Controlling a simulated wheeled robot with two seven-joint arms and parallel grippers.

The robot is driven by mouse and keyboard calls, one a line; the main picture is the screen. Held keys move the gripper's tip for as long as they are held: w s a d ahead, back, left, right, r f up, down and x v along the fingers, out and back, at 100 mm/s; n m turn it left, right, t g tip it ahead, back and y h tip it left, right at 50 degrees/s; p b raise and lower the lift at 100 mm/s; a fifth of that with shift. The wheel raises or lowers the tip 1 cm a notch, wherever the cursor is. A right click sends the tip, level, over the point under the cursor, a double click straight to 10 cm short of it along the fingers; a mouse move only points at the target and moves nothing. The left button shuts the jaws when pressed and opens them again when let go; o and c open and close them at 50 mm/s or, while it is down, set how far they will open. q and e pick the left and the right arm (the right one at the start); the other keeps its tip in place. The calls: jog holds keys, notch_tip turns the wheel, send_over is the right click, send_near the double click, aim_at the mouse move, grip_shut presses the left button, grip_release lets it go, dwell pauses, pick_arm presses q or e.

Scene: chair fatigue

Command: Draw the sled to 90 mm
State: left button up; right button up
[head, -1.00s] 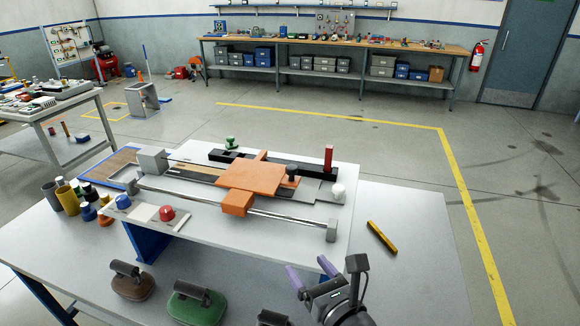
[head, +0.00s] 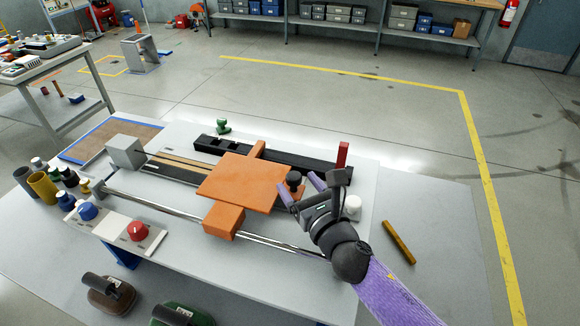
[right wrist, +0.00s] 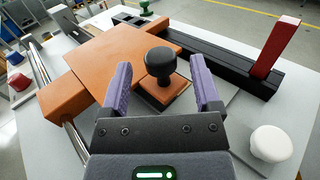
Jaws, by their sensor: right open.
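The orange sled (head: 243,183) sits on the rig across two rails, its flat plate in the middle and an orange block (head: 224,220) at its near side. A black knob (head: 294,180) stands at the sled's right end; it also shows in the right wrist view (right wrist: 160,64). My right gripper (head: 302,185) is open at the sled's right end. In the right wrist view its purple fingers (right wrist: 160,92) stand left and right of the knob, apart from it, with nothing held. My left gripper is not in view.
A red upright post (head: 342,155) ends the black rail (head: 265,157). A white round knob (head: 352,204) is close to my right gripper. Blue (head: 88,211) and red (head: 138,231) buttons are at front left. A yellow bar (head: 398,243) lies on the table at right.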

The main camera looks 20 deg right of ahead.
aim_at(289, 174)
jog(key=w, duration=0.2)
jog(key=w+a, duration=0.1)
jog(key=w, duration=0.1)
jog(key=shift+w, duration=0.25)
jog(key=shift+d, duration=0.1)
grip_shut()
dwell(1.1)
